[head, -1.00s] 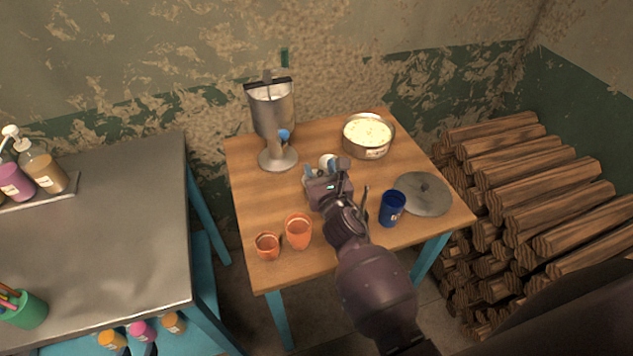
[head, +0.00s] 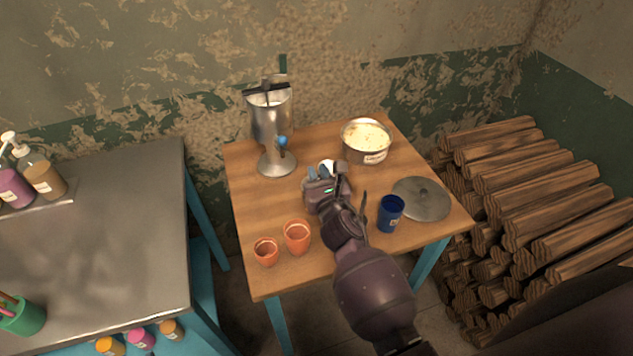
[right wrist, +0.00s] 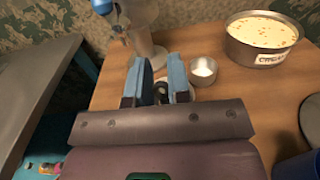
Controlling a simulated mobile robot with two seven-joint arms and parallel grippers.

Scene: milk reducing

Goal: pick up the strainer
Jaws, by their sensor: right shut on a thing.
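The strainer appears to be the small round metal cup with a pale inside (right wrist: 203,70), low on the wooden table; in the head view only a bit of its white rim (head: 327,165) shows. My right gripper (head: 319,172) is beside it, over the middle of the table. In the right wrist view, its blue-padded fingers (right wrist: 160,78) are shut on a small dark piece, seemingly the strainer's handle, mostly hidden between the pads. I cannot tell whether the strainer is clear of the table. My left gripper is not in view.
On the wooden table (head: 250,205) are a metal separator (head: 270,120) behind, a pot of creamy liquid (head: 366,141), a grey lid (head: 421,199), a blue cup (head: 390,213) and two orange cups (head: 297,237), (head: 265,251). Stacked logs (head: 535,180) stand at right, a metal-topped table (head: 100,240) at left.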

